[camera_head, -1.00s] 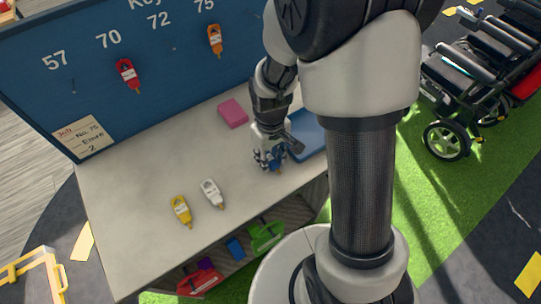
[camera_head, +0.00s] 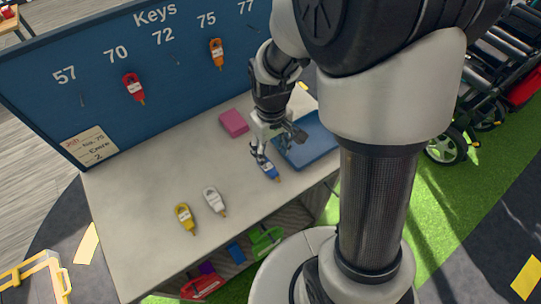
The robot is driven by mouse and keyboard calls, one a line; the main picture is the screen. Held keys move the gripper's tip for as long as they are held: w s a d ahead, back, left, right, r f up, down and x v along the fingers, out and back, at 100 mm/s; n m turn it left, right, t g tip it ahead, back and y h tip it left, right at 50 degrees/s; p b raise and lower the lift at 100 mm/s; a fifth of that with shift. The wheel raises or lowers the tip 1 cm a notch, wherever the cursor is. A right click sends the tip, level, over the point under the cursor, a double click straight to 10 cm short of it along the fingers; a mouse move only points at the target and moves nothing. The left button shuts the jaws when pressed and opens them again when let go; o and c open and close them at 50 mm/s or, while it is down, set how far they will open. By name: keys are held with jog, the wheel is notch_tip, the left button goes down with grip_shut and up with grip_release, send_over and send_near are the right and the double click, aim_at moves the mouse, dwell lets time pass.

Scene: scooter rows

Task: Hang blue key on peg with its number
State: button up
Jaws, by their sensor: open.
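The blue key (camera_head: 268,167) lies on the pale counter (camera_head: 150,195), near its right side. My gripper (camera_head: 262,152) is open just above the blue key's upper end; I cannot tell whether it touches the key. The blue key board (camera_head: 190,78) stands behind the counter, with the numbers 57, 70, 72, 75 and 77 and pegs below them. A red key (camera_head: 133,88) hangs under 70 and an orange key (camera_head: 217,54) under 75. The pegs under 57 and 72 look bare. The number on the blue key is too small to read.
A white key (camera_head: 214,200) and a yellow key (camera_head: 185,218) lie on the counter to the left. A pink block (camera_head: 234,123) and a blue tray (camera_head: 310,143) lie behind. A paper note (camera_head: 89,146) is on the board's lower left. My arm hides the board's right end.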

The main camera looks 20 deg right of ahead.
notch_tip(320, 180, up, 10)
jog(key=p, duration=0.3)
jog(key=s+r+m+t, duration=0.3)
jog(key=s+r+t, duration=0.1)
jog(key=s+r, duration=0.8)
jog(key=s, duration=0.3)
jog(key=shift+a+t, duration=0.25)
jog(key=shift+t, duration=0.05)
jog(key=shift+o, duration=0.5)
jog(key=shift+s+f+b, duration=0.15)
jog(key=shift+f+b, duration=0.45)
jog(key=shift+b, duration=0.3)
jog(key=shift+r, duration=0.15)
